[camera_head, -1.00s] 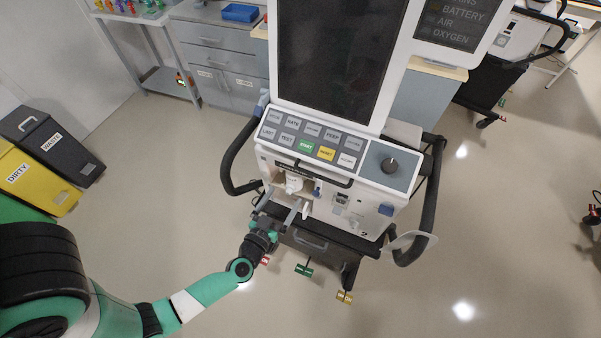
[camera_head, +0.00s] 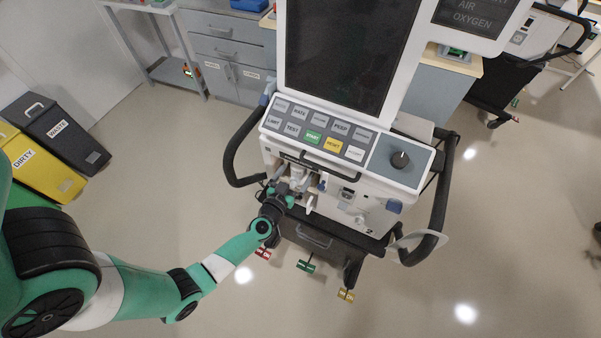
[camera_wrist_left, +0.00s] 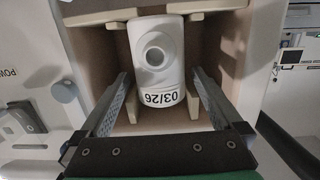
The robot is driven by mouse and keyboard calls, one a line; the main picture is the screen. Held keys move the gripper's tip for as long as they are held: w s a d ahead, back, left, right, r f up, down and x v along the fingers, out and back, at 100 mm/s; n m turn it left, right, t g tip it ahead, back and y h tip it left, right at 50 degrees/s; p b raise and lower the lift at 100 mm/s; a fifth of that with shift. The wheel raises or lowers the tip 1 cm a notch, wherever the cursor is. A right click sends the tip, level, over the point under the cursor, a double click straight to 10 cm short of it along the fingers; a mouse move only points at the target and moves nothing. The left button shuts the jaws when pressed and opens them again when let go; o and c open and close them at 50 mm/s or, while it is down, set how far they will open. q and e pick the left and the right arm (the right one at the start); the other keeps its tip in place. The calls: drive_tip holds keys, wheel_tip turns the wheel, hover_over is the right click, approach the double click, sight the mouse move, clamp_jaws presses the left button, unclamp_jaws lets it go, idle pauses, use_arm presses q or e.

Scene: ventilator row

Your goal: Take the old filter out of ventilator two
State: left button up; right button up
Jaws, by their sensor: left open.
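The ventilator (camera_head: 345,185), marked 2, stands in front of me with its front filter bay open. In the left wrist view the old filter (camera_wrist_left: 158,60) is a white cylinder with a round port and a label reading 03/26. It sits inside the beige bay (camera_wrist_left: 228,60), between beige holders. My left gripper (camera_head: 297,182) is at the bay in the head view. In the left wrist view its two fingers (camera_wrist_left: 160,95) are open, one on each side of the filter, with gaps visible. In the head view my gripper mostly hides the filter. My right gripper is not in view.
A yellow DIRTY bin (camera_head: 45,172) and a dark WASTE bin (camera_head: 62,135) stand at the left. Black handles (camera_head: 232,160) flank the ventilator. Coloured tags (camera_head: 306,266) hang below it. A grey cabinet (camera_head: 225,60) stands behind. The floor in front is clear.

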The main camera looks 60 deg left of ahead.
use_arm(q)
drive_tip(key=shift+x, duration=0.85)
drive_tip(key=c, duration=1.3)
drive_tip(key=shift+r+p, duration=0.55)
drive_tip(key=shift+p, duration=0.15)
drive_tip(key=shift+f+p+v, duration=0.25)
drive_tip(key=shift+p+v, duration=0.45)
drive_tip(key=shift+v, duration=1.45)
drive_tip(key=shift+f+p+v, duration=0.25)
drive_tip(key=shift+p+v, duration=0.5)
drive_tip(key=shift+v, duration=1.4)
drive_tip(key=shift+f+p+v, duration=0.25)
drive_tip(key=shift+p+v, duration=0.45)
drive_tip(key=shift+v, duration=1.45)
drive_tip(key=shift+d, duration=0.1)
